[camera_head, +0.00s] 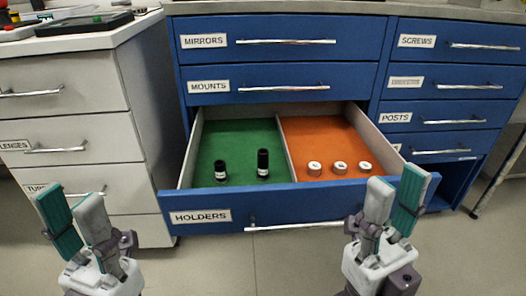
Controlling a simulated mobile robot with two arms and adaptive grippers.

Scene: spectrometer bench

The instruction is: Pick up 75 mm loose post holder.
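The HOLDERS drawer (340,207) stands open, with a green compartment on the left and an orange one on the right. Two black post holders stand upright in the green compartment, each with a white label band. The shorter post holder (220,170) is at the left. The taller post holder (263,163) is nearer the divider. The lengths on the labels are too small to read, so I cannot tell which is 75 mm. My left gripper (72,208) is open and empty, left of the drawer. My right gripper (394,200) is open and empty, by the drawer front's right end.
Several short white-topped pieces (340,167) stand in the orange compartment. A divider (287,150) separates the two compartments. The closed MOUNTS drawer (285,83) is above. A white cabinet (75,120) stands at the left. The drawer handle (300,227) sticks out in front.

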